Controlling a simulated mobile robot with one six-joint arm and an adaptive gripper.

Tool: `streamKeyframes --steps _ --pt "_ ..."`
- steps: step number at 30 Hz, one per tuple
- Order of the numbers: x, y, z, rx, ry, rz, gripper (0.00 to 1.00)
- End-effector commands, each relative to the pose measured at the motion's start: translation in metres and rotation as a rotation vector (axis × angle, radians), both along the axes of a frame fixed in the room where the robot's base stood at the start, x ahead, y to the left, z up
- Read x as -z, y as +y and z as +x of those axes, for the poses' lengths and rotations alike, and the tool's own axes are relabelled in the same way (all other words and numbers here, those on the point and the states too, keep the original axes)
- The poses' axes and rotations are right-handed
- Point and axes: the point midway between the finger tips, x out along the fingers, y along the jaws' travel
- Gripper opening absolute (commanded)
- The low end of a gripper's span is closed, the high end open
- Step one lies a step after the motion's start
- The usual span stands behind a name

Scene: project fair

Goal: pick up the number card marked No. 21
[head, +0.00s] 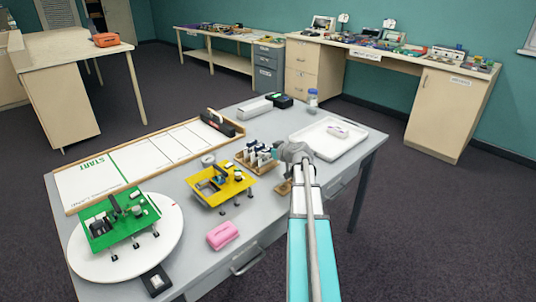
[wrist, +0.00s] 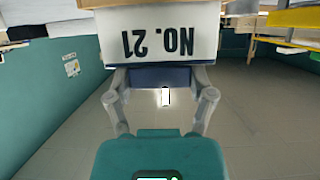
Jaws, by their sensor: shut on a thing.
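The number card (wrist: 155,38) marked No. 21 fills the upper middle of the wrist view. It is white with dark lettering that reads upside down, with a dark blue band along its lower edge. My gripper (wrist: 160,78) is shut on this card, with a finger at each side of the blue band. In the head view my gripper (head: 293,154) is over the table's right front part, beside a wooden rack (head: 258,157) of white and dark items. The card's face cannot be made out in the head view.
A white tray (head: 353,150) is just right of my gripper. A yellow device (head: 207,194), a pink block (head: 222,236) and a green device (head: 100,235) on a white disc stand to the left. The grey table's (head: 258,211) front edge is close.

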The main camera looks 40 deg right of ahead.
Motion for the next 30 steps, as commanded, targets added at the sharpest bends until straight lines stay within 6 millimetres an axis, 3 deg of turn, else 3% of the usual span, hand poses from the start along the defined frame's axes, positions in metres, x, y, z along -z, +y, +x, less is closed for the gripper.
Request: streamKeyframes --steps 16,30 --pt "-0.036 0.000 0.000 0.001 0.000 0.000 0.34" --pt "-0.090 -0.004 -0.047 0.003 0.000 0.000 0.34"
